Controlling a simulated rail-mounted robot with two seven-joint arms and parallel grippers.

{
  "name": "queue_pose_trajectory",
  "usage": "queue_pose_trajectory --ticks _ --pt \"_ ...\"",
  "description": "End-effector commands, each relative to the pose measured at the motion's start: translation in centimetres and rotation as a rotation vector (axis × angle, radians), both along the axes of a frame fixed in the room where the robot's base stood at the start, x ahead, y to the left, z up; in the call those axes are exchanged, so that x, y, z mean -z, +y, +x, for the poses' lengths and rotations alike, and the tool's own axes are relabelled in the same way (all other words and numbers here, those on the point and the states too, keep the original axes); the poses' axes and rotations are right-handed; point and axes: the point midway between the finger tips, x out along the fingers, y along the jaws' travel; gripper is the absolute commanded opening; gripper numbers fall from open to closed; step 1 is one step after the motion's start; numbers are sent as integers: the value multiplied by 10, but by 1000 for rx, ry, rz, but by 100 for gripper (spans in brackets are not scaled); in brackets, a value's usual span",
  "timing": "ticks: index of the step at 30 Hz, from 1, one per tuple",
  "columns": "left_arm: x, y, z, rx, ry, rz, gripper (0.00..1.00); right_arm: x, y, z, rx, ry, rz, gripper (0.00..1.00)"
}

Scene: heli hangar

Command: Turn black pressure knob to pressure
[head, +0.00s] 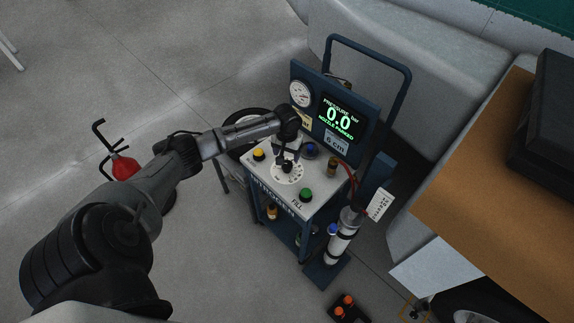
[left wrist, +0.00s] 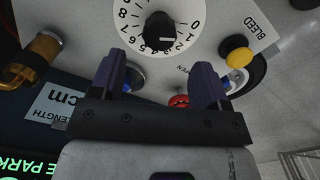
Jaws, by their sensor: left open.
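The black pressure knob (left wrist: 158,32) sits on a white numbered dial (left wrist: 140,12) in the left wrist view, its white pointer line facing the low numbers. In the head view the dial (head: 288,174) lies on the cart's white top, with the knob (head: 287,168) partly covered by my gripper. My left gripper (head: 286,158) is over the dial. In the left wrist view its two purple fingers (left wrist: 160,65) are open and empty, with the knob ahead between their lines, apart from them. The display (head: 340,118) reads pressure 0.0 bar and nozzle parked. My right gripper is not in view.
A yellow BLEED knob (left wrist: 238,52), a red handwheel (left wrist: 179,101) and a brass fitting (left wrist: 40,50) surround the dial. A round gauge (head: 300,93) is on the upright panel.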

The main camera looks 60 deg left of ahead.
Motion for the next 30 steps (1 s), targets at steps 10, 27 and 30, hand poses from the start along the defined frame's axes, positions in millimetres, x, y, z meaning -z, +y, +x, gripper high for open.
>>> queue_pose_trajectory --ticks 10,27,30 --pt "52 0 0 1 1 0 69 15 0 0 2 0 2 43" --pt "65 0 0 3 1 1 69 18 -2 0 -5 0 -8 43" --pt "65 0 0 3 1 1 60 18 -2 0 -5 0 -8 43"
